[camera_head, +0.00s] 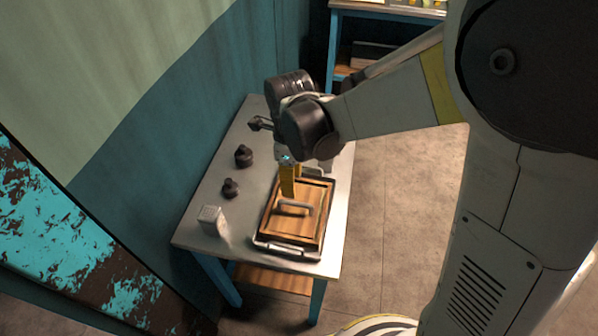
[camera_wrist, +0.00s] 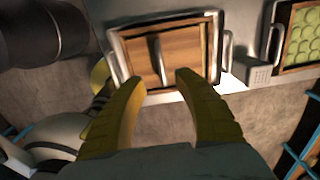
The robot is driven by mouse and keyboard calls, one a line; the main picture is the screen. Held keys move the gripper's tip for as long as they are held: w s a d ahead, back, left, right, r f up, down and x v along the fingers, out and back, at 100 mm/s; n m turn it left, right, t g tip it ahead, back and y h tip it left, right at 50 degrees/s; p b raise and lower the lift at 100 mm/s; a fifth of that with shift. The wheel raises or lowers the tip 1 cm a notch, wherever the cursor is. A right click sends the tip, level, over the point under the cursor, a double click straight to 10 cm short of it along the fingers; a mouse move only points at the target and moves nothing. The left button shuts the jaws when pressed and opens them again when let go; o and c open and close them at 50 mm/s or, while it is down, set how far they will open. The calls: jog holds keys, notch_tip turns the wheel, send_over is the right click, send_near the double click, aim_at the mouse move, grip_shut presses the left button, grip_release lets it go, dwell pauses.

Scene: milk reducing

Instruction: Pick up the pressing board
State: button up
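The pressing board (camera_head: 289,222) is a brown wooden board with a metal handle (camera_head: 296,206) on top. It lies in a metal tray (camera_head: 290,252) with end handles, on the table. In the wrist view the board (camera_wrist: 183,50) and its upright handle (camera_wrist: 157,61) sit beyond my fingertips. My gripper (camera_wrist: 163,78) has two yellow fingers spread apart with nothing between them. In the head view my gripper (camera_head: 289,181) is above the board, close to the handle, and partly hides the board's far part. I cannot tell the exact gap to the handle.
Two dark knobbed objects (camera_head: 243,156) (camera_head: 231,188) and a small white box (camera_head: 210,219) stand on the table's left side. The grey tabletop (camera_head: 205,245) ends close to the tray's right. A teal wall is on the left. A blue-framed shelf (camera_head: 335,50) stands behind.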

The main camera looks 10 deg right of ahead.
aim_at(295, 203)
notch_tip(295, 203, down, 5)
jog(key=shift+f+b, duration=0.1)
jog(key=shift+b, duration=0.8)
jog(key=f+b, duration=0.1)
jog(key=f, duration=0.2)
jog(key=f+b, duration=0.1)
jog(key=f, duration=0.1)
jog(key=shift+d+f+b, duration=0.2)
jog(key=shift+d+b, duration=0.1)
jog(key=shift+b, duration=0.05)
jog(key=shift+r, duration=0.1)
grip_shut()
